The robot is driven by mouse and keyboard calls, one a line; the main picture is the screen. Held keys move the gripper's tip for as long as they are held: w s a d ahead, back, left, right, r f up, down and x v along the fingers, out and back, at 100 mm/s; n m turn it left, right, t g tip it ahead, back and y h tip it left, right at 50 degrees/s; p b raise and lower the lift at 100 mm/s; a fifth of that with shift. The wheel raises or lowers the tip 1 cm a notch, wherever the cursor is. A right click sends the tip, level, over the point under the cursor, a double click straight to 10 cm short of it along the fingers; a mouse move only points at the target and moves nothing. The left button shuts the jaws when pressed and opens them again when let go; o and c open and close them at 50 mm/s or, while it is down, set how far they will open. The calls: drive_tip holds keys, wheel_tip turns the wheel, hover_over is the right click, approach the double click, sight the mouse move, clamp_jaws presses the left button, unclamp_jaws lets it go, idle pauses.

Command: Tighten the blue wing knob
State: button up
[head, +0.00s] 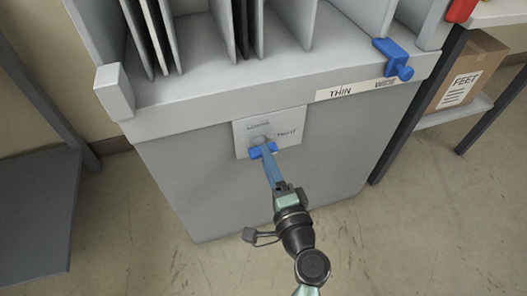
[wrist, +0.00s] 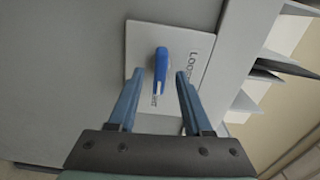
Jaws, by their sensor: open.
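The blue wing knob (wrist: 162,62) sits on a pale plate (wrist: 190,42) on the grey cabinet front. The plate also shows in the head view (head: 241,137), with printed words, one of them partly readable as "Loose" in the wrist view. In the head view the knob (head: 257,152) is partly hidden by my gripper (head: 266,150). In the wrist view my gripper (wrist: 158,75) is open, its two blue fingers apart on either side of the knob's near end. I cannot tell whether they touch it.
A blue clamp (head: 393,58) sits on the cabinet's top edge at the right, by a label strip (head: 355,90) reading "THIN" and "WIDE". Upright grey dividers (head: 200,35) stand on top. A cardboard box (head: 468,72) is on a shelf at right. A dark grey platform (head: 40,215) stands at left.

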drive_tip(key=shift+x, duration=1.75)
clamp_jaws()
